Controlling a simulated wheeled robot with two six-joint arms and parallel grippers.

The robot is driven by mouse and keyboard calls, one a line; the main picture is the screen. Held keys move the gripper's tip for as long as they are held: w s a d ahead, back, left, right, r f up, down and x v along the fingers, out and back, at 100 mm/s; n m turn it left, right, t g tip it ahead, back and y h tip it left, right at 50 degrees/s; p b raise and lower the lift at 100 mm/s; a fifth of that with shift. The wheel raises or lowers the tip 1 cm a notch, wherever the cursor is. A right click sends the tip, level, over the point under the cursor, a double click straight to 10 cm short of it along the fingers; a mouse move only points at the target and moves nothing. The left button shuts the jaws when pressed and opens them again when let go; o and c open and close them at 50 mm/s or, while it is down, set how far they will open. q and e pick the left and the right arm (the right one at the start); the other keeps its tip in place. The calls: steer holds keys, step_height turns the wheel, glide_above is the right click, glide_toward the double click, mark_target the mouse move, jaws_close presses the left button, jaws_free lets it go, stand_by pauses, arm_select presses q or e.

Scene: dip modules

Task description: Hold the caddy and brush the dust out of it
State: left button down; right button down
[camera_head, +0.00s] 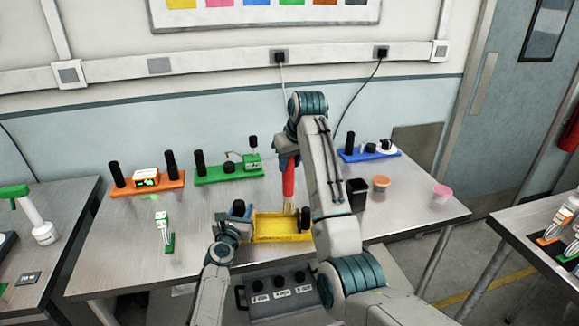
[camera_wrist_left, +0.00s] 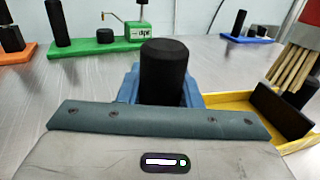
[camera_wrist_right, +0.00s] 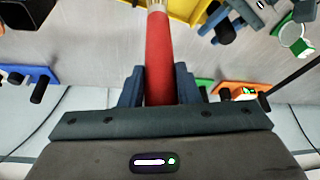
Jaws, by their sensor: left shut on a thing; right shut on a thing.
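The yellow caddy (camera_head: 268,238) sits on the metal table, and part of it is hidden by my right arm. My left gripper (camera_head: 239,211) is shut on the black upright post (camera_wrist_left: 163,72) at the caddy's left end. My right gripper (camera_head: 288,160) is shut on the red handle of the brush (camera_head: 288,182), which points downward. The brush's pale bristles (camera_wrist_left: 292,68) are over the caddy in the left wrist view; contact with its floor cannot be told. The red handle (camera_wrist_right: 159,60) lies between my right fingers in the right wrist view. I cannot make out any dust.
Orange (camera_head: 150,187), green (camera_head: 225,175) and blue (camera_head: 368,155) modules stand along the back. A small green-based part (camera_head: 169,243) stands at left. A black bin (camera_head: 357,194), an orange cup (camera_head: 381,186) and a pink cup (camera_head: 440,194) are at right. The table's front left is clear.

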arm_select(q)
steer(key=c, duration=0.9)
jaws_free()
steer(key=shift+c, duration=0.2)
steer(key=v, duration=1.2)
